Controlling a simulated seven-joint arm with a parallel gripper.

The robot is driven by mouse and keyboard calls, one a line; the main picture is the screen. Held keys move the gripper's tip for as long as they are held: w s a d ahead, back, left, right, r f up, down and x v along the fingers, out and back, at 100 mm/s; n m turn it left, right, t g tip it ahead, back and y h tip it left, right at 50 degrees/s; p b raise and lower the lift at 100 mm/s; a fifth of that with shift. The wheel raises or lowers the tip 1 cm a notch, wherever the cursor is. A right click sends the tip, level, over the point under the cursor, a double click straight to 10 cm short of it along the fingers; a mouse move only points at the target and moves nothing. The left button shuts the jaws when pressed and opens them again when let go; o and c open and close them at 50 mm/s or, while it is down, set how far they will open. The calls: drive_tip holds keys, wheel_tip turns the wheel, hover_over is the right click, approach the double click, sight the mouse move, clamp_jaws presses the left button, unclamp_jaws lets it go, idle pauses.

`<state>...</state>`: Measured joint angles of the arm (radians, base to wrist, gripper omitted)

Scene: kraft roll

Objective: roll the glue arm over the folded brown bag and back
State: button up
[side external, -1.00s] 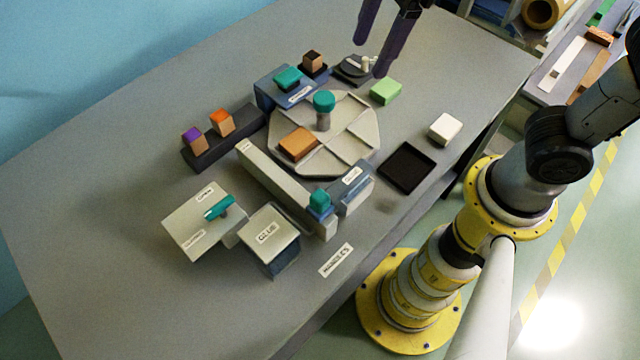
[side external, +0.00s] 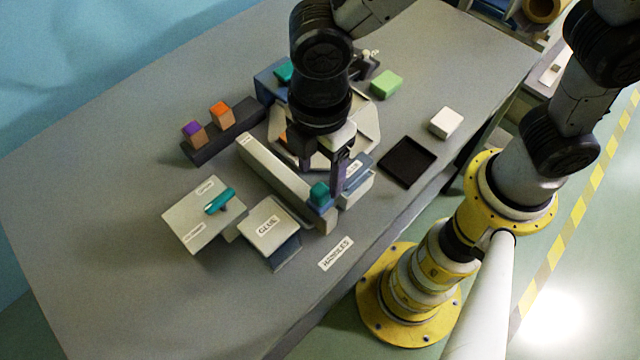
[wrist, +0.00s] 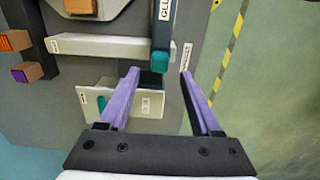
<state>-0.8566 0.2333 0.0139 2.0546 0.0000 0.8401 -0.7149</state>
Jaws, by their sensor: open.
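The glue arm (wrist: 162,32), a blue bar with a GLUE label, crosses the end of a pale rail in the wrist view. Its teal knob (wrist: 158,57) appears between my open fingertips (wrist: 159,73); I cannot tell the height gap. In the side view the knob (side external: 319,192) stands at the rail's near end, just left of my gripper (side external: 338,190), which points down and is empty. A brown block (wrist: 80,5), likely the folded bag, lies on the pale round table at the wrist view's top edge. In the side view my arm mostly hides it.
A white box marked GLUE (side external: 268,224) and a pale plate with a teal handle (side external: 203,217) stand left of the rail. A dark rack (side external: 222,135) holds purple- and orange-topped blocks. A black tray (side external: 407,162), white block (side external: 445,122) and green block (side external: 386,84) lie right.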

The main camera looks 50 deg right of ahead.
sight(320, 188)
wheel_tip(320, 188, down, 6)
drive_tip(key=shift+r, duration=0.15)
drive_tip(key=shift+c, duration=0.2)
clamp_jaws()
idle(1.4)
